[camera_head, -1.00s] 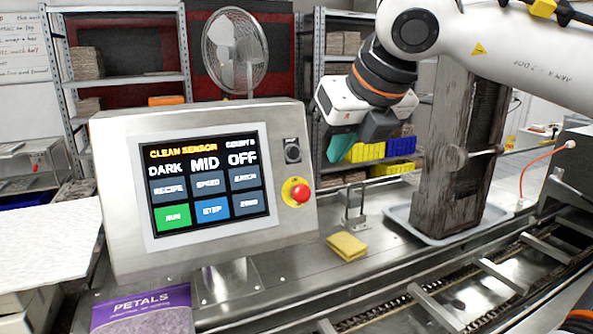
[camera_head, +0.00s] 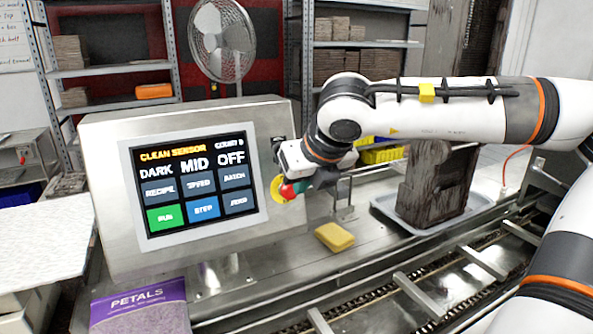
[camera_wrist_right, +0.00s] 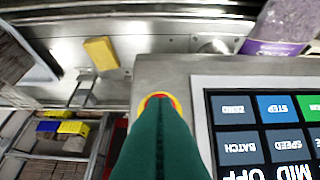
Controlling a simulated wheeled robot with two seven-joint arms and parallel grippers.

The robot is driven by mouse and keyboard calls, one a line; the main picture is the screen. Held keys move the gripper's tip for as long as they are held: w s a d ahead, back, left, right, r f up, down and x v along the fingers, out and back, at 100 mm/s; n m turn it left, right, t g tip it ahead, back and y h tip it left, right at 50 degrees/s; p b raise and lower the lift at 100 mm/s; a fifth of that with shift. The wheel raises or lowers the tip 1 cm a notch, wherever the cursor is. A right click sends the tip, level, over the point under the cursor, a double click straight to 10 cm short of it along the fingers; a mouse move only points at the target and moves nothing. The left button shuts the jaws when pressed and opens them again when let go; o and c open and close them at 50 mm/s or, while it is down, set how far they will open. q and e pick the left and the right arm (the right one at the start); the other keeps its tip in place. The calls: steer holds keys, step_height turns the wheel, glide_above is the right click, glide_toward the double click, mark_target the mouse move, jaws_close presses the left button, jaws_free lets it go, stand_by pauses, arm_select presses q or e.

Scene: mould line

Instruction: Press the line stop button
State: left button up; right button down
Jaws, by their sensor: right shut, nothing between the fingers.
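The line stop button (camera_head: 286,191) is a red mushroom button on a yellow ring, on the right side of the steel control panel (camera_head: 103,136). My right gripper (camera_head: 303,187) is shut and empty, with its fingertips at the button from the right; in the head view they partly cover it. In the right wrist view the shut green fingers (camera_wrist_right: 160,140) overlap the button (camera_wrist_right: 157,98), leaving a red sliver and the yellow rim in sight. I cannot tell whether they touch or press it. The panel screen (camera_head: 195,185) reads "CLEAN SENSOR", "DARK", "MID", "OFF". My left gripper is out of view.
A yellow sponge (camera_head: 334,237) lies on the steel bench below the panel's right side. A small metal bracket (camera_head: 344,206) stands behind it. A petals bag (camera_head: 140,306) is at the front left. A dark block stands in a grey tray (camera_head: 465,222) beside the conveyor.

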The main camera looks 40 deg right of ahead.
mark_target(288, 189)
steer(key=shift+w+d+f+p, duration=0.2)
steer(key=shift+w+p, duration=0.05)
steer(key=shift+w, duration=0.35)
steer(key=shift+w+d+f+p, duration=0.15)
steer(key=shift+w+f+p, duration=0.05)
steer(key=shift+w, duration=0.35)
